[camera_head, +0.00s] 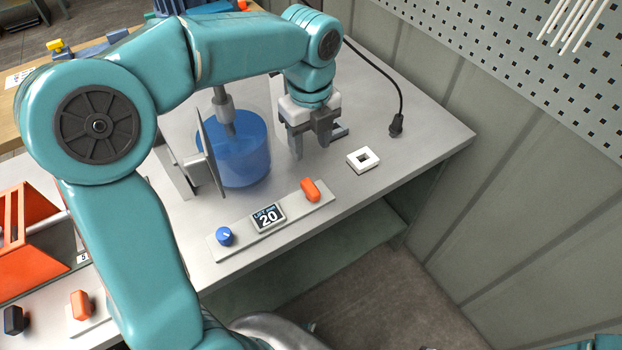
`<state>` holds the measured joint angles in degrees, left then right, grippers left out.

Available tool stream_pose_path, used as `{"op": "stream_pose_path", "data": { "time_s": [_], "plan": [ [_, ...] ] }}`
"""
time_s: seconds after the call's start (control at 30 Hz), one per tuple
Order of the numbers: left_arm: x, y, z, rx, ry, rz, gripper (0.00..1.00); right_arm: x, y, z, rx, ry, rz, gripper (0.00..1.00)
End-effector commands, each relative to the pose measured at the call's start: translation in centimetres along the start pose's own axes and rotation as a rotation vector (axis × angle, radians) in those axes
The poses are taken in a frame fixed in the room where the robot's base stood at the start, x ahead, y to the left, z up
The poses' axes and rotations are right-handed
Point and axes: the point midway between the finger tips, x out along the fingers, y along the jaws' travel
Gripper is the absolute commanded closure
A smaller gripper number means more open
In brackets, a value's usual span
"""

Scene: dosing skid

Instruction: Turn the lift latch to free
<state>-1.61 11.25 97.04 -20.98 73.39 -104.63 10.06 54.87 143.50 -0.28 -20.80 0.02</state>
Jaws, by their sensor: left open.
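An orange latch knob (310,190) sits at the right end of a light grey panel strip (285,219) near the bench's front edge. The strip also carries a dark display (268,217) that reads "LIFT" and 20, and a blue round knob (224,236) at its left end. My left gripper (311,151) points down above the bench, behind the orange knob in the picture and apart from it. Its grey fingers are open with nothing between them. My right gripper is out of view.
A clear vessel with blue liquid (243,155) stands left of my gripper, beside an upright plate (211,155). A white square socket (363,160) and black cable plug (396,126) lie to the right. Another orange knob (81,304) and an orange crate (32,240) are at the left.

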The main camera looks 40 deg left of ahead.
Motion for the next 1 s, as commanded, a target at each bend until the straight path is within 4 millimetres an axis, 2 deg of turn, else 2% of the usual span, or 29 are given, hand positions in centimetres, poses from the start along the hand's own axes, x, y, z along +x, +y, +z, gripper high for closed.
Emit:
{"op": "stream_pose_path", "data": {
  "time_s": [0.03, 0.3, 0.5, 0.7, 1.0],
  "plan": [
    [1.3, 0.1, -0.1, -0.001, 0.001, 0.005, 0.49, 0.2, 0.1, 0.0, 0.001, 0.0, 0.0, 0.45],
    [7.9, 0.1, -0.2, 0.0, 0.002, 0.006, 0.49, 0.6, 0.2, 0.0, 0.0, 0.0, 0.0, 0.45],
    [11.6, 0.0, 0.0, -0.001, 0.002, 0.004, 0.49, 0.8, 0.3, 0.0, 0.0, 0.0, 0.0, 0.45],
    [13.4, -0.2, 0.1, -0.002, 0.001, 0.001, 0.49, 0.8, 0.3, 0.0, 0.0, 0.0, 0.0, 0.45],
    [13.6, -0.3, 0.2, -0.002, 0.0, 0.0, 0.49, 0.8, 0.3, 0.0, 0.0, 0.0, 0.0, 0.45]
  ]
}}
